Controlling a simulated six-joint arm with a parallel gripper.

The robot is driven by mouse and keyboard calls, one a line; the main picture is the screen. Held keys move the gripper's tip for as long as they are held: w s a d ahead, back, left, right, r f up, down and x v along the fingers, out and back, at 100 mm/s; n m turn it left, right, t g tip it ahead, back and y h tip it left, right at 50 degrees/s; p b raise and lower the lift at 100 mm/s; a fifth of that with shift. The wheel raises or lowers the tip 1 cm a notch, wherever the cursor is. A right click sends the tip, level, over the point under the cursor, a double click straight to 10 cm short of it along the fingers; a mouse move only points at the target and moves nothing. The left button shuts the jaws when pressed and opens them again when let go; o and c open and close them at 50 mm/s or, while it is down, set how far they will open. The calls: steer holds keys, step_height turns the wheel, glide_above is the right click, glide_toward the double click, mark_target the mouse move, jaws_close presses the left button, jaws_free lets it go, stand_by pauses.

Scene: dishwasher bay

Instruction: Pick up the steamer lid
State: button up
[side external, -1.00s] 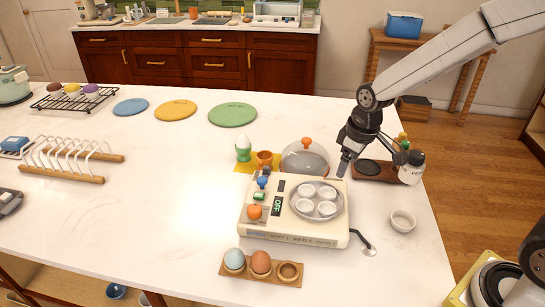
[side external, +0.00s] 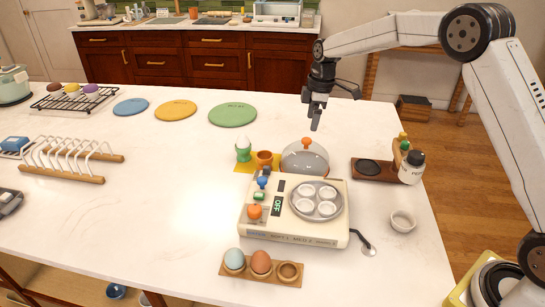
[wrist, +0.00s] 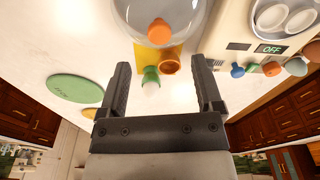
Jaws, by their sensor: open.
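The steamer lid (side external: 305,158) is a clear dome with an orange knob (side external: 306,142). It rests on the white counter just behind the cream egg steamer (side external: 293,232). In the wrist view the lid (wrist: 158,14) is at the top, partly cut off, with its knob (wrist: 159,29) beyond my fingertips. My gripper (side external: 315,112) is open and empty above the counter, behind and higher than the lid. The wrist view also shows the open fingers (wrist: 160,75) with nothing held between them.
A green egg cup with a white egg (side external: 243,149) and an orange cup (side external: 265,158) stand on a yellow mat left of the lid. A wooden tray (side external: 368,168) with a white bottle (side external: 411,167) is to the right. The counter behind the lid is clear.

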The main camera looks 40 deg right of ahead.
mark_target(307, 139)
steer(key=shift+w, duration=0.15)
steer(key=shift+a+f, duration=0.15)
steer(key=shift+f, duration=1.15)
steer(key=shift+w+a+f, duration=0.1)
steer(key=shift+a+f, duration=0.1)
steer(key=shift+f, duration=1.1)
steer(key=shift+w+a+f, duration=0.1)
steer(key=shift+a+f, duration=0.05)
steer(key=shift+f, duration=1.15)
steer(key=shift+r, duration=0.1)
jaws_close()
